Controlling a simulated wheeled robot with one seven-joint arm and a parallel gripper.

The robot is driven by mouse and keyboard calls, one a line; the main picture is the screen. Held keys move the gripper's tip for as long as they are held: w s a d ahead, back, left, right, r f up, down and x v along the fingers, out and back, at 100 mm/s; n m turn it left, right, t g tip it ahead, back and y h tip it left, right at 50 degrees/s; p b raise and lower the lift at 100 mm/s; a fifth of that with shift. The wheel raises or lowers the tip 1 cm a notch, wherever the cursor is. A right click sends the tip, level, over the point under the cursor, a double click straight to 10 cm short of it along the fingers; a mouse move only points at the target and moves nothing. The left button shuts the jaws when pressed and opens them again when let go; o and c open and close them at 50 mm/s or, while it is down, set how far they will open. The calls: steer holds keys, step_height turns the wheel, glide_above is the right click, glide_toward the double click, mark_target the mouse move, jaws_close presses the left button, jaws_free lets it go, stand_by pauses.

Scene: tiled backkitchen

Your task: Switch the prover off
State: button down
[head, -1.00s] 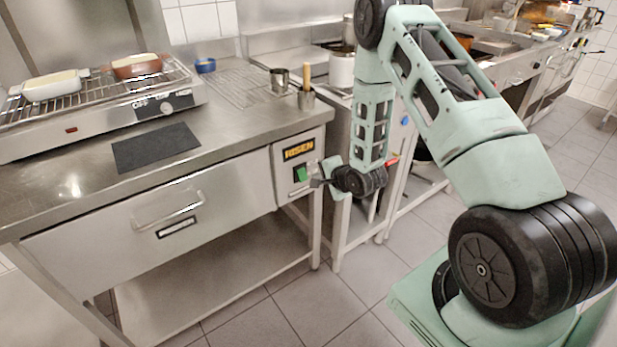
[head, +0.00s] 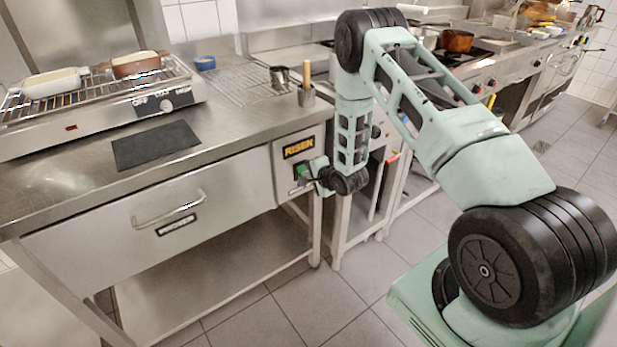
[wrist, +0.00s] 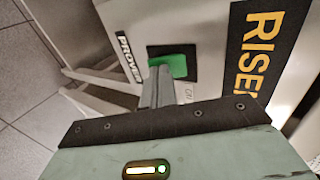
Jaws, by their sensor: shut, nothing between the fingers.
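The prover (head: 110,235) is a steel drawer unit under the counter, with a handle and a dark label. Its control panel at the right carries a green switch (head: 301,171) below a black sign reading RISEN (head: 299,147). In the wrist view the green switch (wrist: 168,67) sits in a dark recess beside the PROVER label (wrist: 129,59). My gripper (wrist: 160,72) is shut and empty, its fingertips at the near edge of the switch, covering part of it. I cannot tell whether they touch it. In the head view my gripper (head: 297,189) is at the panel.
A grill with two dishes (head: 135,64) stands on the counter, with a dark mat (head: 155,146) in front. A stove with a copper pot (head: 457,41) is further right. The tiled floor in front is clear.

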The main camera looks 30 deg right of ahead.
steer(key=shift+w+f, duration=0.1)
stand_by(0.3)
steer(key=shift+r+p, duration=0.65)
steer(key=shift+r, duration=0.2)
